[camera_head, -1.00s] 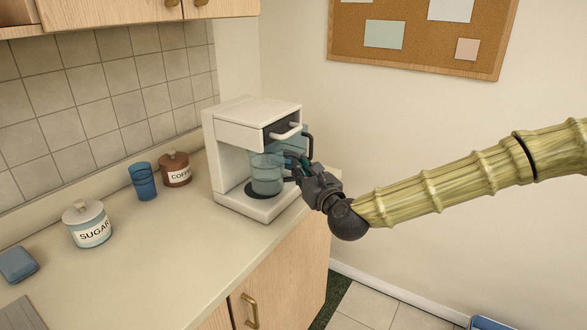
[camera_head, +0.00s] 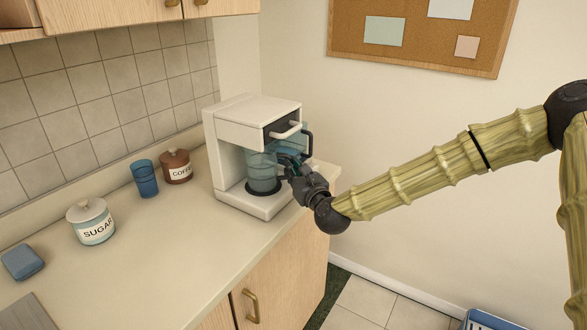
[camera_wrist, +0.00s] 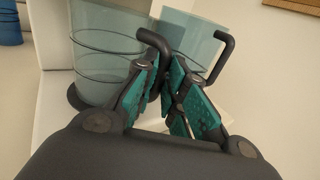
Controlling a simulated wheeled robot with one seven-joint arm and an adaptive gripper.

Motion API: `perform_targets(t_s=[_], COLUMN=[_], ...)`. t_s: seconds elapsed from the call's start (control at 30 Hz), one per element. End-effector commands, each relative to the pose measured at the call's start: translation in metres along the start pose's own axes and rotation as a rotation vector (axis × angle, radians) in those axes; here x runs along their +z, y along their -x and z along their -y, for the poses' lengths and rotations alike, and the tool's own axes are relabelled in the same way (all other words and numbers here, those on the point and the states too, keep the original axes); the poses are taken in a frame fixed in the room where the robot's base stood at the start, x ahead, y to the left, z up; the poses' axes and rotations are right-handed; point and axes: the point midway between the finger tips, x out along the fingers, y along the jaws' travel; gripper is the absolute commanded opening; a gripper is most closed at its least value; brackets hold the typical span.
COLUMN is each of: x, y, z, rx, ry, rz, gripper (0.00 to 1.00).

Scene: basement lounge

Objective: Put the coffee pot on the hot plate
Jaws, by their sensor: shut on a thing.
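The coffee pot (camera_head: 263,172) is a clear bluish glass vessel, upright inside the open front of the white coffee machine (camera_head: 233,135). The dark round hot plate (camera_head: 249,189) shows around the pot's base; I cannot tell for sure whether the pot touches it. My gripper (camera_head: 289,168) is at the pot's right side, shut on its dark handle. In the wrist view, the pot (camera_wrist: 100,65) is at upper left, and my gripper (camera_wrist: 160,55) closes on its handle. The fingers partly hide the handle.
A second bluish clear container (camera_head: 295,140) with a dark handle is at the machine's right side, close behind my gripper. A blue cup (camera_head: 145,179), a coffee jar (camera_head: 177,167) and a sugar jar (camera_head: 91,222) stand left on the counter (camera_head: 190,240). The counter's front is clear.

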Motion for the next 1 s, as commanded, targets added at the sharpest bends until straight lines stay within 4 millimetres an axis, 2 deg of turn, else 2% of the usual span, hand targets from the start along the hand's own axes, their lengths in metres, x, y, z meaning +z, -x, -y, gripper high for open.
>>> perform_targets(t_s=[0.2,0.23,0.33,0.37,0.8,1.0], x=[-0.004,-0.004,-0.003,-0.003,0.002,-0.002], y=[0.0,0.0,0.0,0.0,0.001,0.032], z=[0.0,0.0,0.0,0.0,0.0,0.001], rx=[-0.001,0.0,0.0,0.0,0.0,-0.002], ry=[-0.001,0.0,0.0,0.0,0.0,-0.003], rz=[0.001,0.0,0.0,0.0,0.0,0.0], gripper=[0.0,0.15,0.33,0.34,0.34,0.34])
